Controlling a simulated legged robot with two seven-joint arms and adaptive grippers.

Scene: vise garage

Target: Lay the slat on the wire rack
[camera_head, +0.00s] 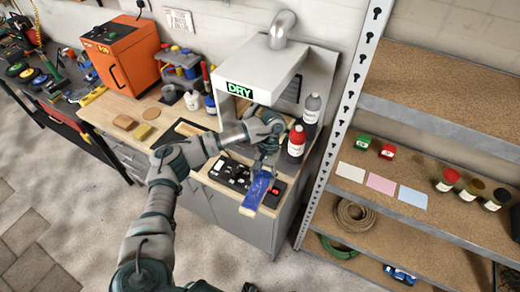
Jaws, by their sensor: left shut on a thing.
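My left gripper (266,162) is shut on the upper end of the slat (258,188). The slat is mostly blue with a bare wood-coloured lower end, and hangs tilted over the front right of the bench. My left arm reaches in below the grey hood (262,72) with its green DRY sign. I cannot clearly make out the wire rack; the arm and hood hide much of the space under the hood. My right gripper does not show.
A red bottle (296,142) and a grey bottle (312,108) stand close at the right. A metal shelf post (340,130) rises beyond. An orange oven (122,55) stands at the back left.

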